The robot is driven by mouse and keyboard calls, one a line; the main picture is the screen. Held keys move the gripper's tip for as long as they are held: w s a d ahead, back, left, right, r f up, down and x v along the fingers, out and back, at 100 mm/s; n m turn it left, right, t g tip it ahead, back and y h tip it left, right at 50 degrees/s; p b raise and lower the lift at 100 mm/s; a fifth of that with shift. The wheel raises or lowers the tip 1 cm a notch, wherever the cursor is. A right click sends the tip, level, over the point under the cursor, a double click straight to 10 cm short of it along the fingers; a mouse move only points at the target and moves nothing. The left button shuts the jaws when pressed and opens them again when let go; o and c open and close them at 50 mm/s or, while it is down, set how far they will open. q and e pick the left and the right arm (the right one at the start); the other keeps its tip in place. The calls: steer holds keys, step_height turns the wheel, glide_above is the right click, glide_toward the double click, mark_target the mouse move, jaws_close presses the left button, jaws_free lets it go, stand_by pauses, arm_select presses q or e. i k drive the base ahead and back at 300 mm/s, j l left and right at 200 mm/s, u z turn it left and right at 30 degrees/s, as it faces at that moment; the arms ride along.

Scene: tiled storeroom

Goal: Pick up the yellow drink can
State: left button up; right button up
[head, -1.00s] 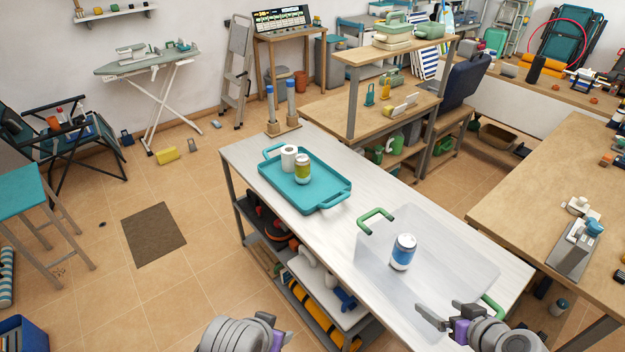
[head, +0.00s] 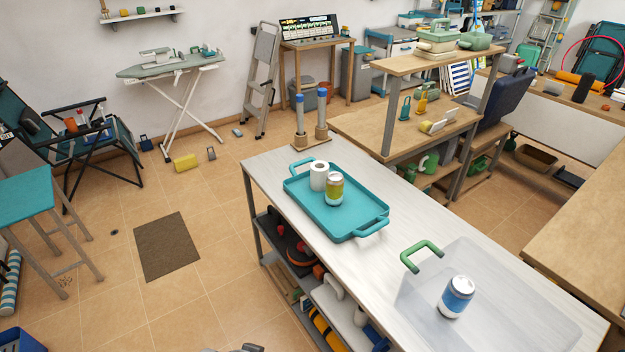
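The yellow drink can (head: 334,189) has a yellow-green label and a pale top. It stands upright in the teal tray (head: 360,228), beside a white paper roll (head: 318,176). Only a small dark piece of my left gripper (head: 240,348) shows at the bottom edge, well below and apart from the can. Its fingers cannot be made out. My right gripper is out of view.
The tray is on a white-topped table (head: 285,205). Two blue-topped posts (head: 321,115) stand at the table's far end. Open floor lies left of the table.

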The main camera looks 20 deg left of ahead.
mark_target(335, 181)
steer(key=i+j+u, duration=0.2)
steer(key=i+j, duration=0.15)
steer(key=i+j+u, duration=0.2)
steer(key=i, duration=0.2)
steer(key=i+j+u, duration=0.25)
steer(key=i+j, duration=0.05)
steer(key=i, duration=0.1)
